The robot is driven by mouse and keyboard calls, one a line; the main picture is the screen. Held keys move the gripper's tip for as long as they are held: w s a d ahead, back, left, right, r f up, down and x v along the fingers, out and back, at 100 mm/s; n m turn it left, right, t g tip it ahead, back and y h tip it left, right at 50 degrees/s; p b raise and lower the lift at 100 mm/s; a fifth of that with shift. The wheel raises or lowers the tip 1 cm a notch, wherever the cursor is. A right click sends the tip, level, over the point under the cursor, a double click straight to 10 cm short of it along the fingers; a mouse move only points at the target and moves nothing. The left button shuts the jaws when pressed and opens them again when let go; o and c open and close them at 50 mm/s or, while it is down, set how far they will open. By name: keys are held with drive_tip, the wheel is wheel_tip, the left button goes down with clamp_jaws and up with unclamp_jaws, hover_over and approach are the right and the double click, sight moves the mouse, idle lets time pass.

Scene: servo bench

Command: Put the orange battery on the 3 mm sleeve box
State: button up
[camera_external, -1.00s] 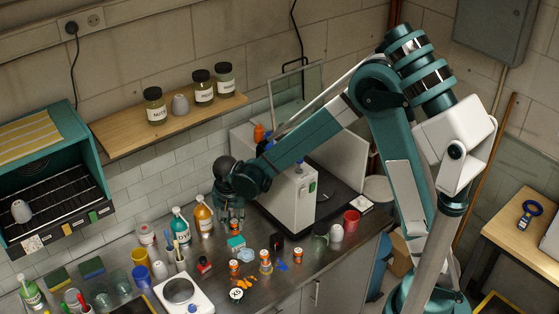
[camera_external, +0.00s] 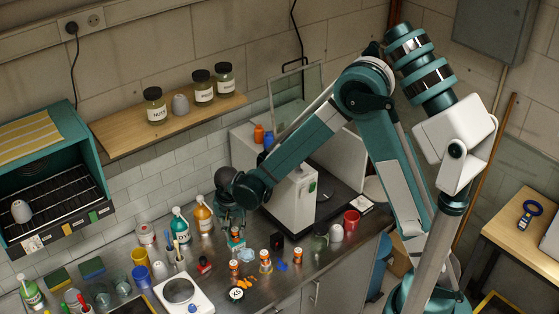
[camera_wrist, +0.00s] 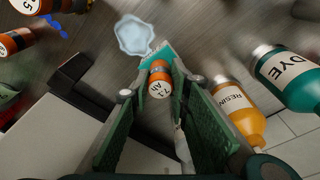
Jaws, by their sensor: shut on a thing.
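My gripper (camera_external: 235,225) points down over the bench and is shut on an orange battery (camera_wrist: 159,82). In the wrist view the battery sits between the fingertips, its black-and-white label facing the camera. In the external view the same orange battery (camera_external: 235,233) shows just below the fingers, directly over a small teal box (camera_external: 237,243). The teal box also shows behind the battery in the wrist view (camera_wrist: 164,55); its label cannot be read. I cannot tell whether the battery touches the box top.
Other orange-and-black cells (camera_external: 265,256) stand nearby. A pale blue blob (camera_wrist: 135,36) lies close to the teal box. A teal dye bottle (camera_external: 180,226) and an orange resin bottle (camera_external: 203,216) stand at the left. A white machine (camera_external: 285,195) stands behind at the right.

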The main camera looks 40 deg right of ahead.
drive_tip(key=shift+f, duration=0.2)
drive_tip(key=o, duration=0.9)
drive_tip(key=shift+r, duration=0.15)
drive_tip(key=shift+s+a+r, duration=0.2)
drive_tip(key=shift+r, duration=1.8)
drive_tip(key=shift+s+a+r, duration=0.25)
drive_tip(key=shift+r, duration=1.7)
drive_tip(key=shift+s+a+r, duration=0.2)
drive_tip(key=shift+r, duration=1.8)
drive_tip(key=shift+d+r, duration=0.1)
